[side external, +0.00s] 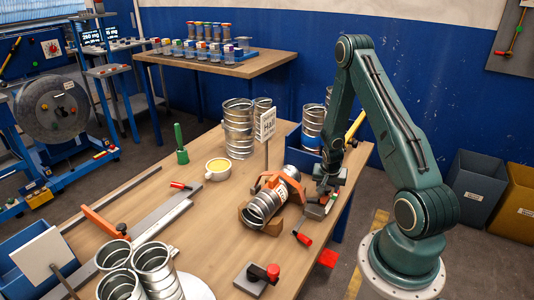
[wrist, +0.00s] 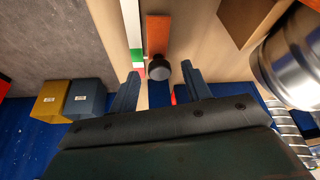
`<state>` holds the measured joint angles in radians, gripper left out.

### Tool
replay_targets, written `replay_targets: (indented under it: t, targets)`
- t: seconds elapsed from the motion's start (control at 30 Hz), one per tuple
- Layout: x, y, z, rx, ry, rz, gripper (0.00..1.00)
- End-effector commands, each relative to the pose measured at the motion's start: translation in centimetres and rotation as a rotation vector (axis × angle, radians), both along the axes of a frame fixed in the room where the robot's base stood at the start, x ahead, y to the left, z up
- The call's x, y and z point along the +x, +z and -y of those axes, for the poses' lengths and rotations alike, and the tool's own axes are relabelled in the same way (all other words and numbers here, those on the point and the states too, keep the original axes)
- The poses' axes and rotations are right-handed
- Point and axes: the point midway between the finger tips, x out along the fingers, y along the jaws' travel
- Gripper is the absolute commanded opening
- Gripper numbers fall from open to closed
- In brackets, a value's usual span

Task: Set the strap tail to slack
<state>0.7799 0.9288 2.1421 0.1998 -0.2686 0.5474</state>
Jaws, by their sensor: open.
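A shiny spiral duct (side external: 264,206) lies in a wooden cradle (side external: 246,217) on the bench, with an orange clamp or strap (side external: 272,181) around it. My gripper (side external: 322,192) is low at the bench's right side, just right of the duct. In the wrist view an orange strip (wrist: 158,35), apparently the strap tail, ends at a dark round knob (wrist: 160,70). A white, green and red marked strip (wrist: 133,35) runs beside it. My gripper (wrist: 162,86) is open, with the knob between or just beyond its fingertips; contact cannot be told.
The duct end (wrist: 290,62) is close on the right in the wrist view. A red-handled tool (side external: 302,237) and a grey block with a red knob (side external: 257,277) lie in front. A sign (side external: 266,124) stands behind. Grey (side external: 475,181) and yellow (side external: 515,196) bins stand beyond the bench.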

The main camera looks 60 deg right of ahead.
Motion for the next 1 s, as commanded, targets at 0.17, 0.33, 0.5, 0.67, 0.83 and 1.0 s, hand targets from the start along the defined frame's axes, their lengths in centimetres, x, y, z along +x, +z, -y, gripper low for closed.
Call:
replay_targets:
  t: [0.17, 0.33, 0.5, 0.67, 0.83, 1.0]
  targets:
    - [0.0, 0.0, 0.0, 0.000, 0.000, 0.000, 0.29]
    - [0.0, 0.0, 0.0, 0.000, 0.000, 0.000, 0.00]
    - [0.0, 0.0, -0.2, 0.001, 0.001, -0.001, 0.00]
    - [0.1, 0.0, -1.7, 0.002, 0.003, -0.001, 0.00]
    - [0.1, -0.1, -3.6, 0.002, 0.002, -0.001, 0.00]
    - [0.0, -0.1, -4.0, 0.002, -0.001, -0.001, 0.00]
